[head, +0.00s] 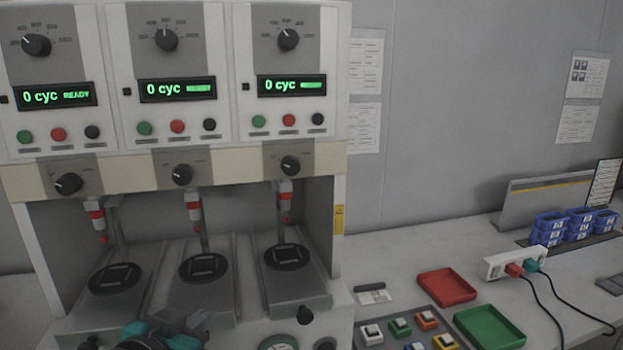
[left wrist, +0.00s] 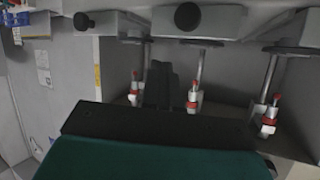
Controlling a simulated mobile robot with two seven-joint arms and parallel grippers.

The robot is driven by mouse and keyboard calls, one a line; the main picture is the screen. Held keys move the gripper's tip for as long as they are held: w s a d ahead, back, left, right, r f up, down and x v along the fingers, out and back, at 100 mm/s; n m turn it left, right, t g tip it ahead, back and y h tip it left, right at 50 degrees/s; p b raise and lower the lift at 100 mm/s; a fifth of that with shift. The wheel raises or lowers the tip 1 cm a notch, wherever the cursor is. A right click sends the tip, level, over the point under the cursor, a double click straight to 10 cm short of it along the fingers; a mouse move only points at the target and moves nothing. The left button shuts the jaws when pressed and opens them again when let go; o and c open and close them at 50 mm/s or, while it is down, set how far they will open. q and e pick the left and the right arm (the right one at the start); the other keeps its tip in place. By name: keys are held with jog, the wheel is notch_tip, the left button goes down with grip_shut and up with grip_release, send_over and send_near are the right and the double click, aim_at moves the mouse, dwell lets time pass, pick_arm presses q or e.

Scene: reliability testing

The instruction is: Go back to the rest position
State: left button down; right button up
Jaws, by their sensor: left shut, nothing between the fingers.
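My left gripper (head: 188,320) is at the bottom edge of the head view, in front of the test machine (head: 170,160). Its dark fingers are together with nothing between them. In the left wrist view the closed fingers of the left gripper (left wrist: 161,82) point toward the red-and-white plungers, and its dark and teal body fills the lower part. The wrist picture appears upside down. My right gripper is in neither view.
The machine has three displays, the left one reading "0 cyc READY", and three round pads (head: 204,268) under plungers. To the right lie a red tray (head: 447,287), a green tray (head: 490,328), several small switches (head: 400,327), a power strip (head: 515,264) and blue bins (head: 575,225).

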pick_arm(q)
jog(key=s+a+f+n+g+y, duration=0.1)
jog(key=s+f+g, duration=0.4)
jog(key=s+f, duration=0.5)
jog(key=s+a+f+g+y, duration=0.15)
jog(key=s+f+g, duration=0.45)
jog(key=s, duration=0.7)
jog(key=w+d+f+t+h, duration=0.2)
jog(key=w+f+t, duration=0.6)
jog(key=f, duration=0.2)
jog(key=shift+d+m+t, duration=0.3)
jog(key=shift+h, duration=0.25)
